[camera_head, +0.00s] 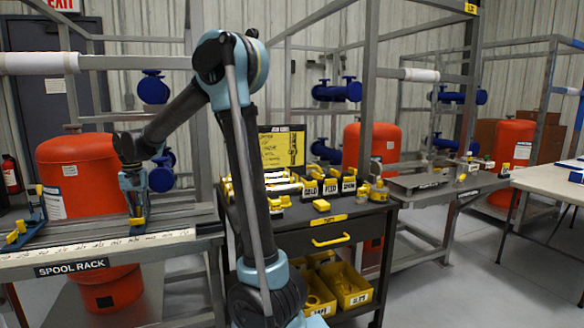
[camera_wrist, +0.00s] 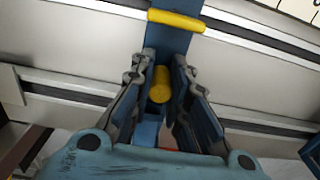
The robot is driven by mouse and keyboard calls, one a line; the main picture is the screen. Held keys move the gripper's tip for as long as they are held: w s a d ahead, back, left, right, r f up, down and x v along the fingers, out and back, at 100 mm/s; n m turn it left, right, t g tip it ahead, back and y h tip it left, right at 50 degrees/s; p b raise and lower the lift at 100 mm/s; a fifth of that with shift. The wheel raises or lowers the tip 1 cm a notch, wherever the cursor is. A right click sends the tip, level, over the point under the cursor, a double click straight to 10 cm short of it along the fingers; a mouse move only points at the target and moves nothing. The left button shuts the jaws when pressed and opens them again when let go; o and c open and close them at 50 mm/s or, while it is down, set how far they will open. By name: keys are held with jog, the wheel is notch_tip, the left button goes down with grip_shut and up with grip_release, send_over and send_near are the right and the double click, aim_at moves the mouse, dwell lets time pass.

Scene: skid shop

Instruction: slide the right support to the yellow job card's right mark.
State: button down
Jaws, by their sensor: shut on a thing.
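The right support (camera_head: 137,222) is a blue stand with yellow parts on the spool rack's rail at the left of the head view. My gripper (camera_head: 134,180) is over it, pointing down. In the wrist view my gripper (camera_wrist: 163,66) has its two fingers on either side of the support's yellow knob (camera_wrist: 160,86), shut on it. The blue body and a yellow bar (camera_wrist: 176,20) show beyond the fingertips. The yellow job card (camera_head: 282,149) is on a dark board behind the cart; its writing is too small to read.
A second blue and yellow support (camera_head: 28,226) stands farther left on the rail. A white scale strip (camera_head: 110,246) runs along the rack's front. A black cart (camera_head: 290,222) with yellow parts and bins stands to the right. A red tank (camera_head: 85,165) is behind the rail.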

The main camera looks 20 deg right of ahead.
jog(key=shift+w+a, duration=0.15)
jog(key=shift+a, duration=1.05)
jog(key=shift+w+a, duration=0.1)
jog(key=shift+a, duration=1.65)
jog(key=shift+a, duration=2.45)
jog(key=c, duration=1.5)
grip_release()
